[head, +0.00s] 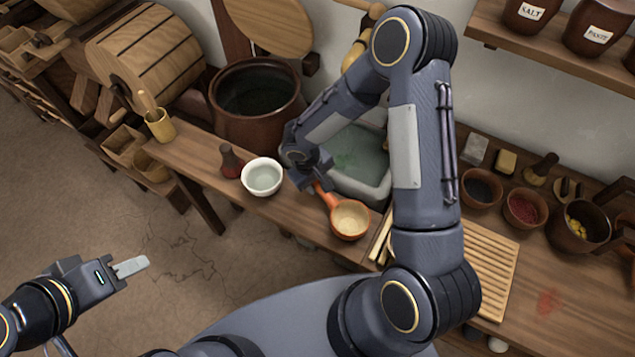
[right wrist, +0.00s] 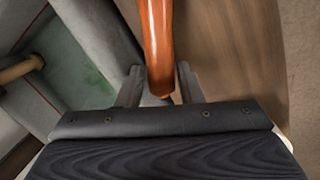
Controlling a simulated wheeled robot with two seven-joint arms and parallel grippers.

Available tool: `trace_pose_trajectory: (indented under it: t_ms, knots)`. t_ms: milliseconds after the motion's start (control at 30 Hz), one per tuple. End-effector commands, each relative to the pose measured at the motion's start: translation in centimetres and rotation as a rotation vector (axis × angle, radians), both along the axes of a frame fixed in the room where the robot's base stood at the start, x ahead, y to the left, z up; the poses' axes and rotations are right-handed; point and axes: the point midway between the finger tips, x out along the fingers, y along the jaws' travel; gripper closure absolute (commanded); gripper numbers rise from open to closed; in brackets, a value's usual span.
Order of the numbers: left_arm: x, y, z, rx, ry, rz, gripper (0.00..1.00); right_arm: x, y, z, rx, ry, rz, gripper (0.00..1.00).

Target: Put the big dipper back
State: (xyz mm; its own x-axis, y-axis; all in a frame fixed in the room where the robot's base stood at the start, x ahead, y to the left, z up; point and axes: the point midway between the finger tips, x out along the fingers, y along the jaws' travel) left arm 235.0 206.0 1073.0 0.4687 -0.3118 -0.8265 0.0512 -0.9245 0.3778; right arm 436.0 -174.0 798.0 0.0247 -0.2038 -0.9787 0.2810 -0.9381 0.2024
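The big dipper (head: 349,219), orange-brown with a pale bowl interior, rests on the wooden counter, its handle pointing back toward the stone basin. My right gripper (head: 316,182) is at the handle's end. In the right wrist view the glossy handle (right wrist: 158,45) lies between the two fingertips of the right gripper (right wrist: 158,88), with a narrow gap on each side, so the gripper is open around it. My left gripper (head: 130,267) is over the floor at lower left, away from the counter; its finger spacing is unclear.
A white bowl (head: 262,177) and a dark red bottle (head: 231,161) stand left of the right gripper. The stone basin (head: 373,190) is close behind the dipper. A large brown pot (head: 256,122) stands farther back. A slatted board (head: 487,262) and small bowls lie to the right.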

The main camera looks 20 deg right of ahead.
Motion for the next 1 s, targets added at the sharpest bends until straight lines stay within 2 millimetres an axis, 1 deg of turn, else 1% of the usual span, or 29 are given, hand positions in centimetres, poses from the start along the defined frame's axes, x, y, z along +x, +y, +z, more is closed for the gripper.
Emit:
trace_pose_trajectory:
  t_ms: [200,400,533,733,800,867,967,1000]
  knots:
    - [0.0,0.0,-0.4,0.0,0.001,0.0,0.64,0.0,1.0,4.7,0.001,-0.007,-0.001,0.66]
    - [0.0,0.0,-0.6,0.0,0.001,0.0,0.64,-0.2,1.8,8.5,0.002,-0.005,0.0,0.66]
    - [0.0,0.0,-0.7,0.0,0.001,0.0,0.64,-0.2,2.1,10.0,0.001,-0.003,-0.001,0.66]
    - [0.0,0.0,-0.7,0.0,0.001,0.0,0.64,-0.3,2.2,10.8,0.002,-0.001,-0.001,0.66]
    - [0.0,0.0,-0.7,0.0,0.001,0.0,0.64,-0.6,1.9,11.4,0.008,-0.004,-0.011,0.66]
    - [0.0,0.0,-0.7,0.0,0.001,0.0,0.64,-1.0,1.1,12.5,0.019,-0.013,-0.028,0.66]
    - [0.0,0.0,-0.7,0.0,0.001,0.0,0.64,-2.6,-0.8,15.5,0.06,-0.037,-0.08,0.66]
    - [0.0,0.0,-0.7,0.0,0.001,0.0,0.64,-3.7,-1.7,16.8,0.084,-0.05,-0.106,0.66]
